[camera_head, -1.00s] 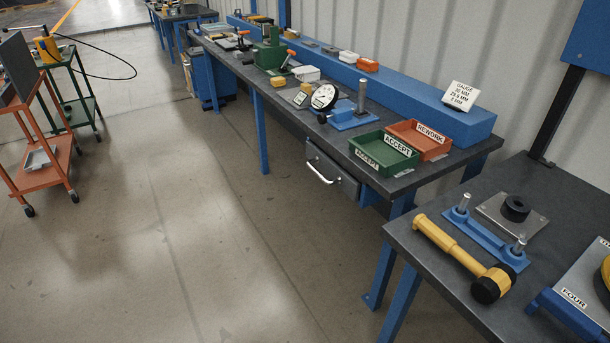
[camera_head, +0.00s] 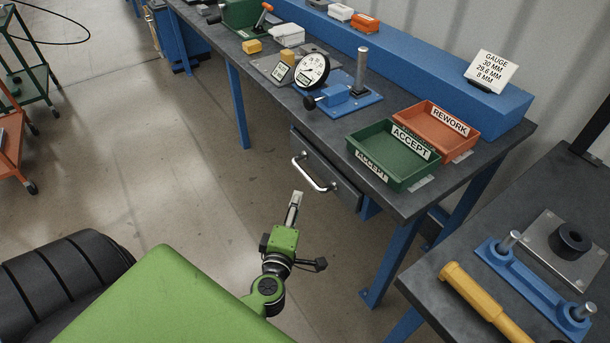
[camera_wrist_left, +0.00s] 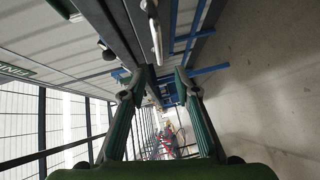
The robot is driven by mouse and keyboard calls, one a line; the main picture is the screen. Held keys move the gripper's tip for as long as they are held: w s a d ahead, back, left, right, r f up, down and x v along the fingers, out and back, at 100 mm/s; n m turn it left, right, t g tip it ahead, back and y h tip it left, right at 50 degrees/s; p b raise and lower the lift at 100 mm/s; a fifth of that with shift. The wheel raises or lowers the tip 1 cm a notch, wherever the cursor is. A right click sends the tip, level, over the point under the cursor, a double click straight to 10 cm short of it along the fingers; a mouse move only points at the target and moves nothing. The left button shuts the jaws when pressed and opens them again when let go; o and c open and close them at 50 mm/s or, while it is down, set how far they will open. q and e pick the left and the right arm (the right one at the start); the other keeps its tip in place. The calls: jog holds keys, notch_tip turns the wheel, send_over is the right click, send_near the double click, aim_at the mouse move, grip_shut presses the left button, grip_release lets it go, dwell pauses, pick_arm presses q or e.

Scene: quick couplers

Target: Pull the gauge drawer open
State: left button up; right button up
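The gauge drawer (camera_head: 340,184) is a dark grey box under the near edge of the workbench, with a silver bar handle (camera_head: 314,179) on its front. I see no clear gap between drawer and bench that tells how far it is out. My left gripper (camera_head: 298,196) is just below and in front of the handle in the head view, apart from it. In the left wrist view my left gripper (camera_wrist_left: 159,78) has its two fingers spread with nothing between them. The silver handle (camera_wrist_left: 155,36) shows ahead of the fingertips there. My right gripper is out of view.
The workbench (camera_head: 408,205) carries a green tray (camera_head: 365,158), an orange tray (camera_head: 462,150) and a dial gauge (camera_head: 312,70). Open floor (camera_head: 180,180) lies left of the drawer.

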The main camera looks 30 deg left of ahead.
aim_at(304, 175)
pick_arm(q)
jog(key=b+x, duration=0.1)
jog(key=x, duration=1.1)
jog(key=shift+w+a, duration=0.1)
jog(key=shift+w, duration=0.25)
jog(key=shift+w+a, duration=0.15)
jog(key=shift+w, duration=0.15)
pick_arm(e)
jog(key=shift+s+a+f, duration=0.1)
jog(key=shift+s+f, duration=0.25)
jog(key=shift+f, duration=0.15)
pick_arm(q)
grip_shut()
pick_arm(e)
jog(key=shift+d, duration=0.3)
